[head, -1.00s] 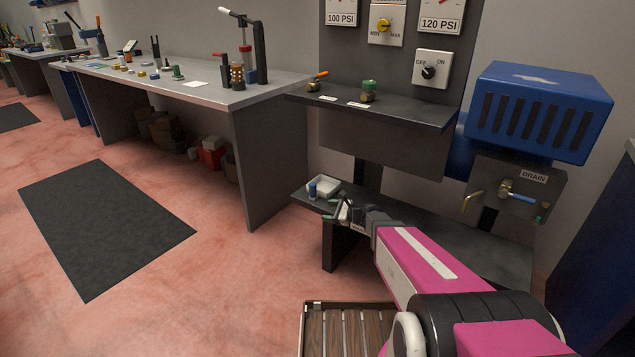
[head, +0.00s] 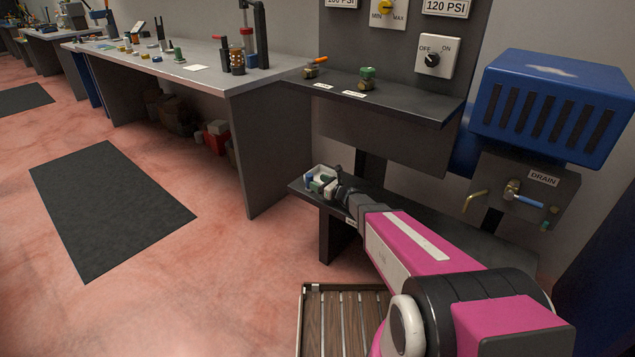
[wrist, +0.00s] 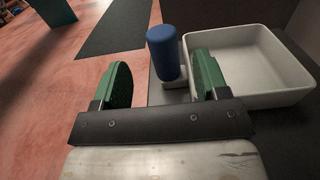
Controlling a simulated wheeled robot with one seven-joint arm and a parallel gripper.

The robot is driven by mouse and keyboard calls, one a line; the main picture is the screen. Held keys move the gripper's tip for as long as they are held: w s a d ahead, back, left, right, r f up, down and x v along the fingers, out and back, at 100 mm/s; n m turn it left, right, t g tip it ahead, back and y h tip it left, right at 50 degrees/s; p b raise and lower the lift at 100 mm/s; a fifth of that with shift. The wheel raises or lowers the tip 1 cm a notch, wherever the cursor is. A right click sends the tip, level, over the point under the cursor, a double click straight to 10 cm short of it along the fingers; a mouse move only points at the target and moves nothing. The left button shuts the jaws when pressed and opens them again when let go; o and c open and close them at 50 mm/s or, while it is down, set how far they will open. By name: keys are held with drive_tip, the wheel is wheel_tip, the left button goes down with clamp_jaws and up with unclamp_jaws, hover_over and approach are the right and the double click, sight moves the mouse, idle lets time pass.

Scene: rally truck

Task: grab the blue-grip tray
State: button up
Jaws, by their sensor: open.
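The tray (wrist: 275,98) is a white, open, empty box with a blue grip (wrist: 164,52) on its left side in the wrist view. It rests on the low dark shelf, and in the head view its white rim (head: 315,170) shows beside my gripper. My gripper (wrist: 160,85) is open, with green-padded fingers. In the wrist view the blue grip stands between the fingers' directions, a little beyond them and closer to the right finger. The right finger overlaps the tray's near left corner; I cannot tell if they touch. In the head view my gripper (head: 326,186) partly hides the tray.
The low shelf (head: 400,205) lies under an upper shelf (head: 400,100) holding small fittings. A blue compressor box (head: 550,105) and a drain valve (head: 512,192) are at right. A slatted wooden platform (head: 340,320) is in front. The floor at left is clear around a dark mat (head: 105,205).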

sight(312, 178)
drive_tip(key=x, duration=0.5)
drive_tip(key=shift+w+r, duration=0.15)
drive_tip(key=shift+d, duration=0.1)
clamp_jaws()
